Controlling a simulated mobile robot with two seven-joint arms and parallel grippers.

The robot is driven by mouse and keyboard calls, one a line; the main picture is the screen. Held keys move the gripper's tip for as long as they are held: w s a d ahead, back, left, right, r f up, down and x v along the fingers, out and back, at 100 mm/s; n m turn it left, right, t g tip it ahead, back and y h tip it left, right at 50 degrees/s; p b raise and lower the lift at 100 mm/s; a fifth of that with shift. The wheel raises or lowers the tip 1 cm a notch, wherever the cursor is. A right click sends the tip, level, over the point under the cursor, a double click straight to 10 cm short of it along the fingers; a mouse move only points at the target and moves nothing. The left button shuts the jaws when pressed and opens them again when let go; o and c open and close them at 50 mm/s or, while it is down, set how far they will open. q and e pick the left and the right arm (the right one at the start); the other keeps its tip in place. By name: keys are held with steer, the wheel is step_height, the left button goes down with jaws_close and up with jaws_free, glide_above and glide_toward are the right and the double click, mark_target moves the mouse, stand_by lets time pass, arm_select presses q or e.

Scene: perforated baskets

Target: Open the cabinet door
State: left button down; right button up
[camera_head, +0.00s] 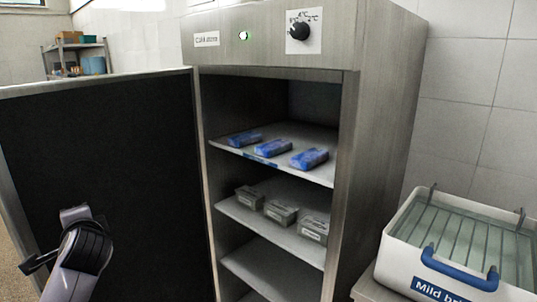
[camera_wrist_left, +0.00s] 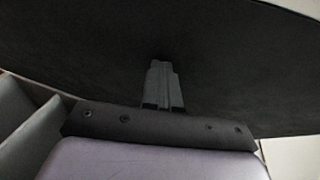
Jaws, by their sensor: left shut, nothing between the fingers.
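The steel cabinet (camera_head: 384,110) stands in the middle of the head view. Its door (camera_head: 110,150) is swung wide open to the left, with its dark inner face showing. The open front shows the shelves inside. My left arm is in front of the door's inner face at the lower left. In the left wrist view my left gripper (camera_wrist_left: 163,88) is shut and empty, pointing at a dark panel that looks like the door's inner face (camera_wrist_left: 90,50). I cannot tell whether the fingertips touch it. My right gripper is not in view.
Blue packs (camera_head: 309,158) lie on the upper shelf and grey boxes (camera_head: 281,211) on the one below. A white tub with a blue handle (camera_head: 460,268) stands on a surface at the right. A rack (camera_head: 78,58) is at the far left back.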

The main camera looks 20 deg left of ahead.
arm_select(q)
steer(key=w+a, duration=0.2)
steer(key=a, duration=1.2)
steer(key=w+a, duration=0.3)
steer(key=a, duration=1)
steer(key=shift+a, duration=0.35)
steer(key=v, duration=1.4)
steer(key=shift+s+d+f, duration=0.15)
steer(key=shift+s+f, duration=0.1)
steer(key=shift+s, duration=0.15)
